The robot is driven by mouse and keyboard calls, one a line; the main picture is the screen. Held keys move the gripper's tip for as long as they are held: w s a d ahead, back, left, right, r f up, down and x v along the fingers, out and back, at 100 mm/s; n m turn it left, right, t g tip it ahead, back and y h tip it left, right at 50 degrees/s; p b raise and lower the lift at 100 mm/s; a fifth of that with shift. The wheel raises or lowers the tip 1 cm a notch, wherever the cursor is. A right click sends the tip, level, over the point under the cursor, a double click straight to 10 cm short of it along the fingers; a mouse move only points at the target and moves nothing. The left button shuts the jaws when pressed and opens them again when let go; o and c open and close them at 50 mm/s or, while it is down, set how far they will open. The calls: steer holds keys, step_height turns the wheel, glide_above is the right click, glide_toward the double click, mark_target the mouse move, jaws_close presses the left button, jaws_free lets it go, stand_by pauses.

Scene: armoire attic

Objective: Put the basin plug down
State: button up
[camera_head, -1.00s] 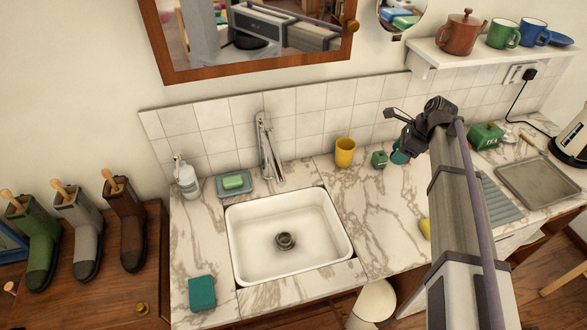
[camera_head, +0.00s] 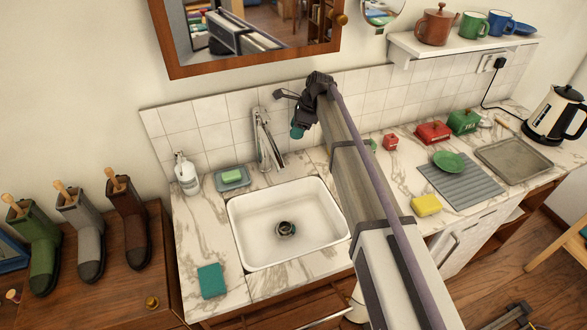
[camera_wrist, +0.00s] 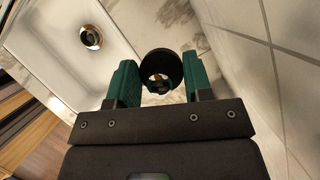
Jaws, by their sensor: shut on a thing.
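My gripper (camera_head: 298,131) is above the counter near the back right corner of the white basin (camera_head: 242,240), to the right of the tap (camera_head: 268,142). In the wrist view its two green fingers (camera_wrist: 158,82) are closed around a dark round piece with a ring-shaped end, the basin plug (camera_wrist: 160,58). The plug is held up, apart from the basin. The drain (camera_head: 286,229) is open at the basin's bottom and also shows in the wrist view (camera_wrist: 91,37). In the head view the plug cannot be made out.
A soap dish (camera_head: 233,179) and soap bottle (camera_head: 186,175) stand left of the tap. A teal sponge (camera_head: 211,281) lies at the front left. The tiled wall (camera_head: 240,105) is close behind my gripper. My arm hides part of the counter right of the basin.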

mark_target(292, 165)
step_height(292, 165, down, 14)
steer(key=b, duration=1.1)
steer(key=shift+a, duration=0.1)
steer(key=shift+r, duration=0.3)
steer(key=shift+f, duration=0.2)
steer(key=o, duration=0.9)
steer(key=shift+r, duration=0.1)
steer(key=shift+r+p, duration=0.4)
steer(key=shift+p, duration=0.05)
steer(key=p+v, duration=1)
steer(key=v, duration=0.1)
steer(key=shift+d+r, duration=0.15)
steer(key=shift+d, duration=0.05)
